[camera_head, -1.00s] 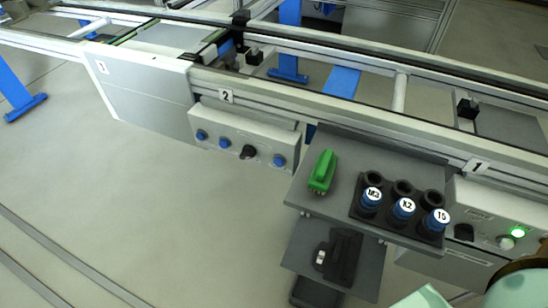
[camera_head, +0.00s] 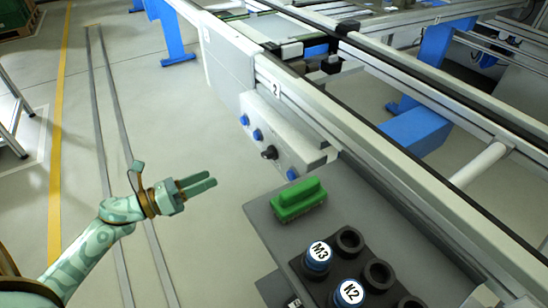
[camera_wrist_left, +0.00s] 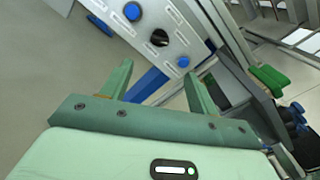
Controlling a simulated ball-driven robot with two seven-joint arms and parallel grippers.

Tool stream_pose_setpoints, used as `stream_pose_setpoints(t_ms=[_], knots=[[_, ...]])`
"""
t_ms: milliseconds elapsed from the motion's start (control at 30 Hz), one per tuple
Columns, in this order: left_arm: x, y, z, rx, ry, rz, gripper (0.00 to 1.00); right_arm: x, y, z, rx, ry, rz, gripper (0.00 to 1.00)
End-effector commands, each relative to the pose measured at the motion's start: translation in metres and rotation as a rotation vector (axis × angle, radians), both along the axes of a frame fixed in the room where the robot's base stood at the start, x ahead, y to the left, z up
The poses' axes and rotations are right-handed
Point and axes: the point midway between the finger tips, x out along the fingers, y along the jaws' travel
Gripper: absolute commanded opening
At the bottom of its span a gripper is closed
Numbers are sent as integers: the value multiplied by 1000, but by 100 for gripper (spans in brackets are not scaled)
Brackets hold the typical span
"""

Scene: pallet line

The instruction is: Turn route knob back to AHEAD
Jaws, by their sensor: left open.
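The black route knob (camera_head: 269,152) sits on the light grey control panel (camera_head: 290,140) under the label 2, with blue buttons on either side. In the left wrist view the knob (camera_wrist_left: 159,38) shows as a dark round shape on the panel (camera_wrist_left: 178,22). Its pointer direction is too small to read. My left gripper (camera_head: 207,184) is open and empty, to the left of the panel and apart from the knob. In the left wrist view its two fingers (camera_wrist_left: 160,80) stand wide apart, with the knob beyond them. My right gripper is out of view.
A grey shelf (camera_head: 262,222) beside the panel carries a green-handled block (camera_head: 299,199) and a black holder (camera_head: 322,290) with blue-capped pieces marked M3 and K2. The conveyor frame (camera_head: 400,185) runs behind. The floor left of the panel is clear.

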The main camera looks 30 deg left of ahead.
Motion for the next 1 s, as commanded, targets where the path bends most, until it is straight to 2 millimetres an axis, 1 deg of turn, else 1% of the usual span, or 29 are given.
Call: stream_pose_setpoints(t_ms=[133,233,367,533,700,833,1000], knots=[[9,-6,-1,16,-12,-3,60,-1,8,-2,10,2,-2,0],[25,-15,-1,16,-12,-2,60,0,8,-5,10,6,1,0],[53,-31,-2,16,-13,-1,60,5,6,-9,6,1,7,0],[91,-53,-2,14,-11,0,60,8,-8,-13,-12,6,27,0],[121,-70,-1,14,-10,2,60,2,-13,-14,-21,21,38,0],[134,-78,-1,12,-9,2,60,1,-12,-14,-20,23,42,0],[141,-82,-1,14,-8,2,60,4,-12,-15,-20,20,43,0]])
